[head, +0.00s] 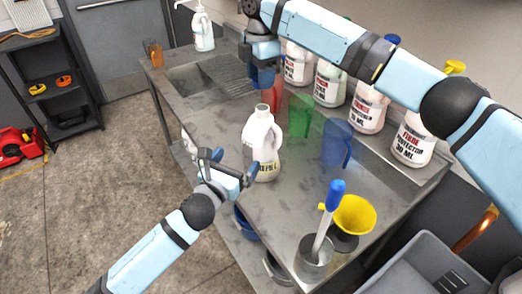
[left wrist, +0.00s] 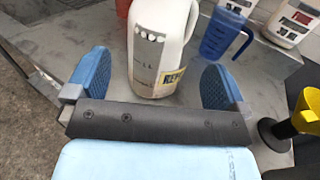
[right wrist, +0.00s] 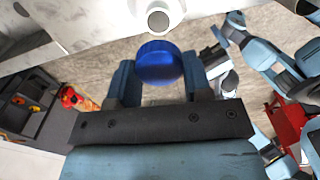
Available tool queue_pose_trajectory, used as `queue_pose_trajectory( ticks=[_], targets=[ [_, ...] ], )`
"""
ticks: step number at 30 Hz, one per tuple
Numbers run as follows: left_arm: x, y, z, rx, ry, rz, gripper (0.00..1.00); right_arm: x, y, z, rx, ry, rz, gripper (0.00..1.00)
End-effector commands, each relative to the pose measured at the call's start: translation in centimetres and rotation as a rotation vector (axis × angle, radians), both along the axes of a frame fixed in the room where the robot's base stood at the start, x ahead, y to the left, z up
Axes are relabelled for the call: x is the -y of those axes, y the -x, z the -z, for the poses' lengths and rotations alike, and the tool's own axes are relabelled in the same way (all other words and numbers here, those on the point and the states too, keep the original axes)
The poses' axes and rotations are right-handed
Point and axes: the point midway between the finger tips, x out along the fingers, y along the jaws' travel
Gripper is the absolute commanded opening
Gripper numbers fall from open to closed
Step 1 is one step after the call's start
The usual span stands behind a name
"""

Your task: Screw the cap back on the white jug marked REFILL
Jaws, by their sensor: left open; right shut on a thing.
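The white jug marked REFILL (head: 262,135) stands upright on the steel bench with its neck uncapped. Its open mouth also shows in the right wrist view (right wrist: 158,19). My right gripper (head: 263,62) is shut on the blue cap (right wrist: 158,63) and holds it above the jug, apart from the neck. My left gripper (head: 232,170) is open at the near lower side of the jug. In the left wrist view the jug (left wrist: 160,50) appears between and just beyond the two blue fingers; I cannot tell whether they touch it.
Several labelled white bottles (head: 411,140) line the back ledge. A metal pot (head: 313,258) with a blue-handled tool and a yellow funnel (head: 355,214) stand at the near end.

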Motion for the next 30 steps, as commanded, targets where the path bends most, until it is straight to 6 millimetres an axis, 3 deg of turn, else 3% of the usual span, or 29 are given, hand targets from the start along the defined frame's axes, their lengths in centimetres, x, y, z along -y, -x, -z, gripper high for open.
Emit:
queue_pose_trajectory(
  ticks=[6,13,19,28,30],
  targets=[
    [2.0,-4.0,-0.1,0.000,0.002,-0.001,1.00,0.0,0.0,0.0,0.000,0.000,0.000,0.24],
    [3.5,-7.0,0.0,0.000,0.001,-0.001,1.00,0.0,0.0,0.0,0.000,0.000,0.000,0.24],
    [4.0,-8.1,0.0,0.000,0.001,-0.001,1.00,0.0,0.0,0.0,0.000,0.000,0.000,0.24],
    [4.0,-8.2,0.0,0.000,0.001,0.000,1.00,0.0,0.0,0.0,0.000,0.000,0.000,0.24],
    [4.0,-8.2,0.0,0.000,0.001,0.000,0.84,0.0,0.0,0.0,0.000,0.000,0.000,0.24]
  ],
)
